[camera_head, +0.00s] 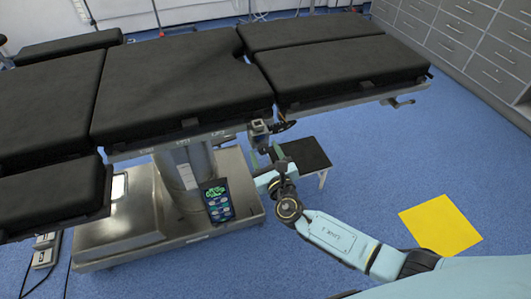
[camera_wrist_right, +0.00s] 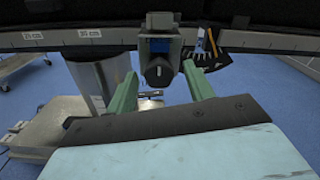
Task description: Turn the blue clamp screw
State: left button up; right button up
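The clamp (camera_head: 259,129) is mounted on the operating table's side rail, below the black padding. In the right wrist view it shows a blue part (camera_wrist_right: 157,46) with a dark round screw knob (camera_wrist_right: 158,73) below it, facing the camera. My right gripper (camera_wrist_right: 160,80) is open, its two green fingers apart with the knob between them in the picture. I cannot tell whether the fingertips reach the knob's depth, and no contact shows. In the head view my right gripper (camera_head: 273,156) is just below and right of the clamp. My left gripper is not in view.
The operating table (camera_head: 180,85) spans the upper left. A fan-shaped dark part (camera_wrist_right: 210,50) with an orange pointer sits right of the clamp. A yellow square (camera_head: 440,225) lies on the floor.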

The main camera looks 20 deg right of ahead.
jog(key=shift+s, duration=0.35)
pick_arm(q)
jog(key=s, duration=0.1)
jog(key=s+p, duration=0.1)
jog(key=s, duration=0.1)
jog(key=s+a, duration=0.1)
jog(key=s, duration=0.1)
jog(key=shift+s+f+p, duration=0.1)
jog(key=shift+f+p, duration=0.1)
jog(key=shift+p, duration=0.2)
pick_arm(e)
jog(key=s, duration=1.2)
jog(key=shift+s+d, duration=0.2)
jog(key=shift+s, duration=0.15)
